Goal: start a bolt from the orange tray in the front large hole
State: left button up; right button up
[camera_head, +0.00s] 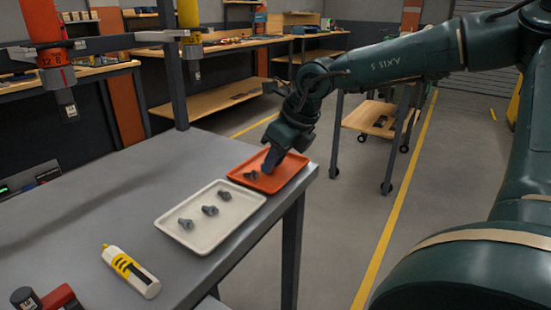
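The orange tray (285,176) lies at the far right corner of the grey table. A grey bolt (251,175) lies in its left part. My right gripper (267,169) reaches down into the tray with its fingertips low, just right of that bolt. The fingers look close together, but I cannot tell whether they are shut or hold something. My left gripper is not in view. No large hole shows in this view.
A cream tray (232,229) with three grey bolts stands beside the orange one. A white and yellow bottle (131,271) lies nearer. A red and black object (60,299) is at the lower left. Hanging tools (50,45) and a post (175,85) stand at the table's back.

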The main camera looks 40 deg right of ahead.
jog(key=c, duration=0.4)
jog(key=shift+c, duration=0.2)
jog(key=shift+r+p, duration=1.5)
jog(key=shift+r, duration=1.05)
